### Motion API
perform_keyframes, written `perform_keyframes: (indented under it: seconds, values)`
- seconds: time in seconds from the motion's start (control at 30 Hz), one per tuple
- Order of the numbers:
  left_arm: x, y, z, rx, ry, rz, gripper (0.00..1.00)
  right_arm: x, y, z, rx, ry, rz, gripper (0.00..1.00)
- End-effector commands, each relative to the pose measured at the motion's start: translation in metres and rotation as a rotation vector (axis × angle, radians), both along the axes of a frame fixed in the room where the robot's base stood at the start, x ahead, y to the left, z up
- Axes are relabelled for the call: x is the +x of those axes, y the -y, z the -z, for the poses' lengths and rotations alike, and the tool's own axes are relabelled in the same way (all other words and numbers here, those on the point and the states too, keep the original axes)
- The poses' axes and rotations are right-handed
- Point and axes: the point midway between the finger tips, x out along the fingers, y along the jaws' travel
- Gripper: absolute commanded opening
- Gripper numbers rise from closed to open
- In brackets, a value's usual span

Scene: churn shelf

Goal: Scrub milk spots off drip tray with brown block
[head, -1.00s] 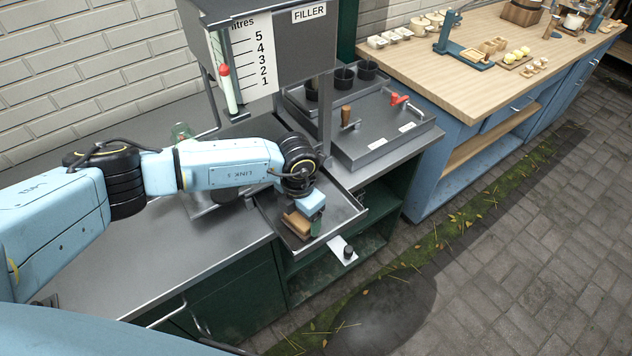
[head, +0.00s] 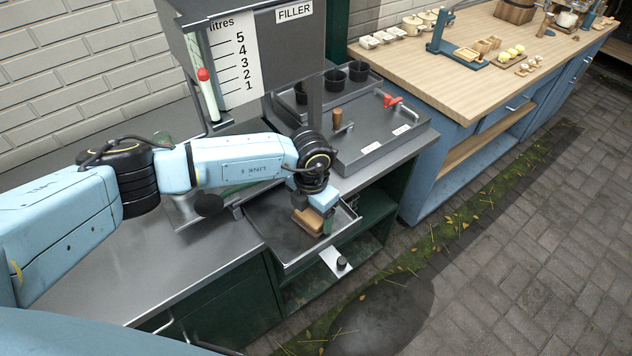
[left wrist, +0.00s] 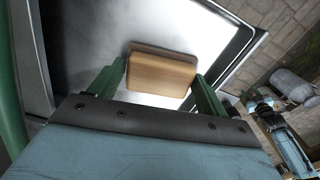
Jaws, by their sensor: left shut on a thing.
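The brown block (head: 308,222) is a wooden block held between the green fingers of my left gripper (head: 318,220). In the left wrist view the block (left wrist: 161,75) sits between both fingertips of the left gripper (left wrist: 160,85), over the metal tray. The drip tray (head: 262,212) is a shallow grey metal tray below the filler, and the block is over its right part. I cannot tell whether the block touches the tray floor. The tray floor shows dull, uneven patches, but I cannot make out distinct milk spots. My right gripper is not in view.
The filler (head: 275,60) with its litre scale stands behind the tray. A grey lidded unit (head: 375,130) with a red lever and black cups lies to the right. A white tab with a black knob (head: 341,264) juts out in front. The steel counter (head: 150,270) is clear at left.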

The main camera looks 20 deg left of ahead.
Motion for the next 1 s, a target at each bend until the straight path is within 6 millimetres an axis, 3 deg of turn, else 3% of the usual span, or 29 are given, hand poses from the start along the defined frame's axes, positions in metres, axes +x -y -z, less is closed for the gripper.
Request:
perform_keyframes:
  seconds: [0.1, 0.2, 0.7, 1.0]
  values:
    - [0.001, 0.003, -0.006, 0.000, -0.001, -0.002, 0.55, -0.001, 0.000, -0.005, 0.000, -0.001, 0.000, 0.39]
    - [0.001, 0.004, -0.027, 0.000, 0.002, 0.002, 0.55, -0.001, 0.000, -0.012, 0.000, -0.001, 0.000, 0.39]
    - [0.002, 0.009, -0.071, 0.000, 0.001, 0.013, 0.55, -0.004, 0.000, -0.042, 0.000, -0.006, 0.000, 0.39]
    - [0.003, 0.010, -0.082, 0.000, 0.001, 0.016, 0.55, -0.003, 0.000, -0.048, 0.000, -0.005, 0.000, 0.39]
